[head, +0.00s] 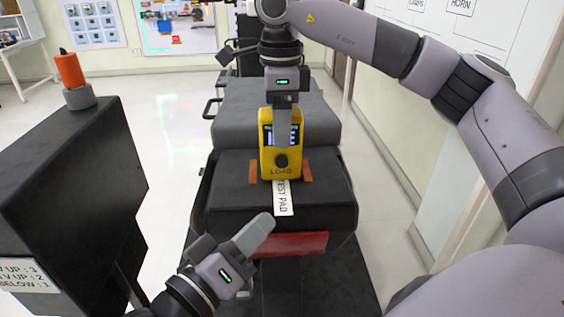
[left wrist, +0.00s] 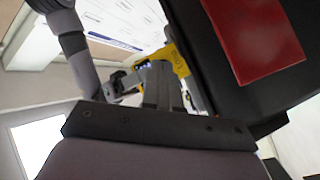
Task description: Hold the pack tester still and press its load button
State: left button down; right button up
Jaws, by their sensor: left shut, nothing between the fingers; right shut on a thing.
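The yellow pack tester (head: 267,158) stands on the dark pad surface, with a lit screen, a dark round button and the word LOAD below it. My right gripper (head: 283,140) comes down from above and is shut on the tester; its fingers cover part of the screen. My left gripper (head: 262,224) is shut and empty, below and in front of the tester, apart from it. In the left wrist view, the left fingers (left wrist: 160,82) show with the yellow tester (left wrist: 177,60) beyond them. The white TEST PAD label (head: 281,200) lies just in front of the tester.
Orange marks (head: 253,172) flank the tester. A red panel (head: 292,244) is on the front face below the pad, close to my left gripper. A dark cabinet (head: 70,170) with an orange-topped post (head: 70,70) stands at left. Clear floor lies between cabinet and rig.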

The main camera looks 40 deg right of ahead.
aim_at(282, 161)
pick_arm(q)
jog(key=s+d+r+m+g+h, duration=0.1)
jog(key=s+d+r+g, duration=0.1)
jog(key=shift+s+d+r, duration=0.25)
jog(key=shift+s+d, duration=0.05)
jog(key=shift+d, duration=0.05)
jog(key=shift+w, duration=0.1)
jog(key=shift+w+d, duration=0.75)
jog(key=shift+w, duration=0.5)
jog(key=shift+w+d, duration=0.75)
jog(key=shift+w, duration=0.45)
jog(key=shift+w+d, duration=0.75)
jog(key=shift+w, duration=0.5)
jog(key=shift+w, duration=0.1)
jog(key=shift+w+d, duration=0.2)
jog(key=shift+w, duration=0.05)
